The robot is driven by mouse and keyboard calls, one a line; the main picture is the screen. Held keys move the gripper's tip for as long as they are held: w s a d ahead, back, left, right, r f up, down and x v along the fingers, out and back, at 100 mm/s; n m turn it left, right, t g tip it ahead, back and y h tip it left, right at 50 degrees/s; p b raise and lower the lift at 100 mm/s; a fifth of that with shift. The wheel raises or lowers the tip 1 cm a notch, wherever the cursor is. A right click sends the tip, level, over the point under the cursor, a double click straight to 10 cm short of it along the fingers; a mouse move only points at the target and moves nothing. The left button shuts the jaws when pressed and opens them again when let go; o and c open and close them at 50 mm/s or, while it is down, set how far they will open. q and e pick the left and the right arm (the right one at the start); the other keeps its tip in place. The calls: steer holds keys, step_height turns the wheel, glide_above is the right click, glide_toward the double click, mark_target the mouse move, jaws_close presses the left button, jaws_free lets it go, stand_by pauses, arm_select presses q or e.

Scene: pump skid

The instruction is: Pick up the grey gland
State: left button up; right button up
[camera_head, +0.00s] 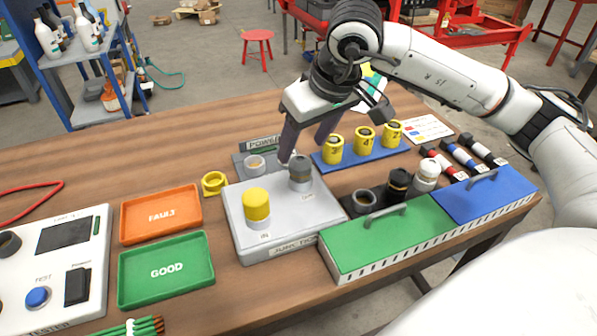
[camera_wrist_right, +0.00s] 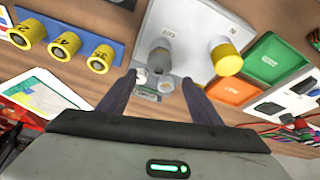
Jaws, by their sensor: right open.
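The grey gland (camera_head: 300,172) stands upright on the light grey junction box (camera_head: 240,228), towards its back right. It also shows in the right wrist view (camera_wrist_right: 160,58), just beyond and between the fingers. My right gripper (camera_head: 304,150) is open and empty, with its fingertips above and close to the grey gland. In the right wrist view the open gripper (camera_wrist_right: 160,80) faces the box. A yellow gland (camera_head: 256,204) stands on the same box at the front left. My left gripper is not in view.
A blue rack with yellow numbered cylinders (camera_head: 364,138) stands behind the box. Black and white glands (camera_head: 398,182) stand to the right, by a green case (camera_head: 385,238) and a blue case (camera_head: 490,195). Orange (camera_head: 160,198) and green (camera_head: 165,286) trays lie left. The back left table is mostly clear.

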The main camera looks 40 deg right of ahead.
mark_target(301, 159)
steer(key=shift+s+x, duration=0.15)
steer(key=shift+x, duration=1.45)
steer(key=shift+s+x, duration=0.2)
steer(key=shift+x, duration=1.35)
steer(key=shift+d+f, duration=0.1)
steer(key=c, duration=1.3)
